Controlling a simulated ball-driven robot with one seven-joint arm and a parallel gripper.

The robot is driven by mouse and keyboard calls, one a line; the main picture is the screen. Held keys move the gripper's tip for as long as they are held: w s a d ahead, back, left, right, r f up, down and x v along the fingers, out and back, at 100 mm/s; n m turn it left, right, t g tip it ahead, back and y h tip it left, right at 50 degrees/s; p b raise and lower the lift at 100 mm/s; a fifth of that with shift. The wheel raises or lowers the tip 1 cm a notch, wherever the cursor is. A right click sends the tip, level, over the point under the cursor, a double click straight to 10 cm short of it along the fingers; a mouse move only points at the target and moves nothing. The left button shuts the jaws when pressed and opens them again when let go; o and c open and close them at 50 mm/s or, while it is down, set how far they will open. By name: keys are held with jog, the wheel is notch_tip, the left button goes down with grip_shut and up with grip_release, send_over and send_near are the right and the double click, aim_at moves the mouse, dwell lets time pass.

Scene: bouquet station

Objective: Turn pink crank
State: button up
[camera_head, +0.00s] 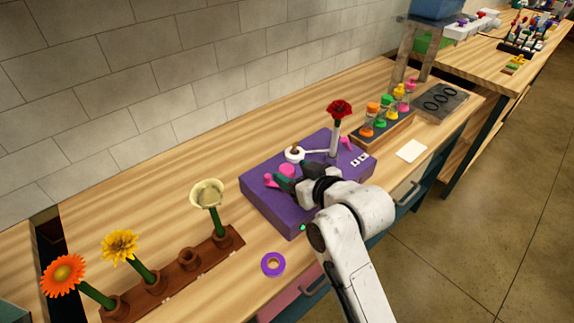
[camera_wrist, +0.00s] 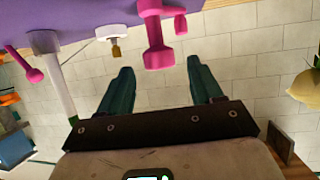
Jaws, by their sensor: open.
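The pink crank (camera_head: 287,169) is on the purple box (camera_head: 262,200), at its left part in the head view. In the wrist view the pink crank (camera_wrist: 154,32) shows as a bar with thick ends, its near end just ahead of and between my fingertips. My gripper (camera_head: 284,180) is at the crank in the head view, its fingers partly covering that area. In the wrist view my gripper (camera_wrist: 159,68) is open with two dark green fingers and nothing clamped. I cannot tell whether a finger touches the crank.
A red flower (camera_head: 340,109) stands in a pale tube on the box, beside a white round part (camera_head: 294,154) and a pink lever (camera_head: 345,141). A rack of colourful bottles (camera_head: 384,133) is behind. A brown flower holder (camera_head: 201,260) and purple ring (camera_head: 273,264) lie left and front.

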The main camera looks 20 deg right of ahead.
aim_at(288, 170)
jog(key=shift+x, duration=1.9)
jog(key=c, duration=1)
jog(key=shift+h+p, duration=0.3)
jog(key=shift+f+m+h, duration=0.25)
jog(key=shift+m+h, duration=0.95)
jog(key=shift+m, duration=0.1)
jog(key=shift+r+m+h+b, duration=0.15)
jog(key=shift+m+h+b, duration=0.75)
jog(key=shift+h+b, duration=0.2)
jog(key=o, duration=1)
